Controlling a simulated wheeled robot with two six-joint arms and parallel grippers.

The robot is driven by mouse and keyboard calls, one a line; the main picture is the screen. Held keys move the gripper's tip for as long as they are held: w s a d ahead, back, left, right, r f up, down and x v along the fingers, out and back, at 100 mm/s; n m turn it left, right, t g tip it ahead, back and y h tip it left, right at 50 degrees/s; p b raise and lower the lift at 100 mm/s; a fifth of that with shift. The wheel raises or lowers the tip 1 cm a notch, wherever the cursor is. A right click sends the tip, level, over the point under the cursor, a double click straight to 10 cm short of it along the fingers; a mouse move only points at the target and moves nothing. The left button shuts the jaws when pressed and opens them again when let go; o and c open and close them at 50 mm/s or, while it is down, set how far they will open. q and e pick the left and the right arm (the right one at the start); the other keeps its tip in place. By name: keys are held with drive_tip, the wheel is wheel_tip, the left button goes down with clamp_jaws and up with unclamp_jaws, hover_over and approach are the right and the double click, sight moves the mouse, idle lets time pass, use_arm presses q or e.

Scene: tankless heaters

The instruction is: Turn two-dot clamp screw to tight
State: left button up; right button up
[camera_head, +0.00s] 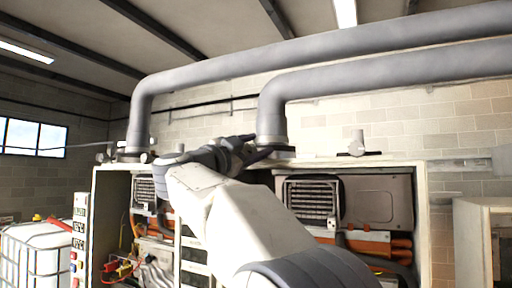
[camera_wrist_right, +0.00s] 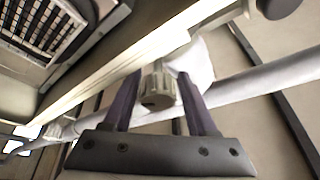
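A ribbed, light-grey clamp screw knob (camera_wrist_right: 158,90) shows in the right wrist view, between the two dark fingers of my right gripper (camera_wrist_right: 158,78). A narrow gap shows on each side of the knob, so the fingers look open around it without gripping it. No dot marks can be made out on the knob. In the head view my right gripper (camera_head: 262,152) is at the foot of the middle grey pipe (camera_head: 271,118), above the cabinet top. My arm and gripper hide the knob there. My left gripper is not in view.
Another fitting with a knob (camera_head: 357,145) stands on the right cabinet (camera_head: 422,215). A second pipe (camera_head: 139,118) meets the left cabinet top, with small fittings beside it. A white caged tank (camera_head: 35,250) stands at far left. Wall space above the cabinets is partly crossed by pipes.

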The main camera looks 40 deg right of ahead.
drive_tip(key=shift+d+f, duration=0.1)
drive_tip(key=shift+f, duration=0.15)
drive_tip(key=n+t, duration=0.1)
drive_tip(key=n, duration=0.1)
drive_tip(key=n+t+p, duration=0.1)
drive_tip(key=n, duration=0.1)
drive_tip(key=n+t+p, duration=0.1)
drive_tip(key=n, duration=0.2)
drive_tip(key=shift+w+r, duration=0.2)
drive_tip(key=shift+r, duration=0.1)
drive_tip(key=shift+r+n+t+y+p, duration=0.1)
drive_tip(key=shift+n+t+y+p, duration=0.25)
drive_tip(key=shift+n+t, duration=0.65)
drive_tip(key=w+f+b+v, duration=0.1)
drive_tip(key=b+v, duration=0.6)
drive_tip(key=v, duration=0.4)
drive_tip(key=w+a+f+n+t+y+b, duration=0.2)
drive_tip(key=w+a+f+n+t+y, duration=0.4)
drive_tip(key=a+f+n+y, duration=0.2)
drive_tip(key=w+a+f+n+t+y+b, duration=0.2)
drive_tip(key=w+a+f+n+t+y, duration=0.4)
drive_tip(key=a+y, duration=0.6)
drive_tip(key=shift+w+a+f+n, duration=0.25)
drive_tip(key=shift+a+f+n, duration=0.75)
drive_tip(key=shift+a+n, duration=0.4)
